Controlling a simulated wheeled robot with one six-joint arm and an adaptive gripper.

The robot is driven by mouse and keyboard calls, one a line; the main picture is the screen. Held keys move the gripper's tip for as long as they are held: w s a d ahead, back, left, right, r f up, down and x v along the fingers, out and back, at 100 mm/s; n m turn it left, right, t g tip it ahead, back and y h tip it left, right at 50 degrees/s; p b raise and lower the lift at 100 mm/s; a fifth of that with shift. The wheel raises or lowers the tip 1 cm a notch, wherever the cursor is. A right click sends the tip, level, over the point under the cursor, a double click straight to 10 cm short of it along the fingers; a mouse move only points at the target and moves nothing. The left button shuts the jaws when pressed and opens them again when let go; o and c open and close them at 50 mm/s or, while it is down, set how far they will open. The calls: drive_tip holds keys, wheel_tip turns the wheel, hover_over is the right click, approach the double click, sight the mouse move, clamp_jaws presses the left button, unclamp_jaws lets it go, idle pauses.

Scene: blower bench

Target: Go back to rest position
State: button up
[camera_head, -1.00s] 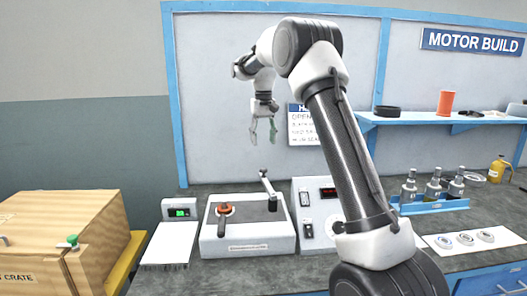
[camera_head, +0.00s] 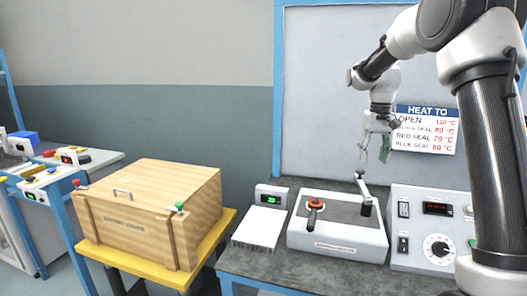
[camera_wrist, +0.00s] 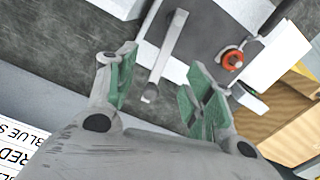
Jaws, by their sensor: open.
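My gripper (camera_head: 376,148) hangs in the air above the back of the bench, in front of the wall panel. Its green-padded fingers point down. In the wrist view my gripper (camera_wrist: 160,90) is open, with nothing held between the fingers. Below it on the bench is a white device (camera_head: 335,247) with a dark top, an orange-red ring with a dark handle (camera_head: 314,208), and a metal lever arm (camera_head: 363,190). The lever also shows between the fingers in the wrist view (camera_wrist: 167,55), lower down and apart from them.
A control box (camera_head: 438,252) with a dial stands right of the device. A scale (camera_head: 262,228) with a green display stands left. A wooden crate (camera_head: 150,212) sits on a yellow stand (camera_head: 147,272). A "HEAT TO" sign (camera_head: 427,130) is behind my gripper. Another bench (camera_head: 92,160) is far left.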

drive_tip(key=s+r+t, duration=0.2)
drive_tip(key=s, duration=1.5)
drive_tip(key=s+r+t, duration=0.2)
drive_tip(key=s, duration=1.6)
drive_tip(key=shift+s+a+r+n+t, duration=0.2)
drive_tip(key=shift+a+r+n+t, duration=0.1)
drive_tip(key=shift+n+t, duration=0.1)
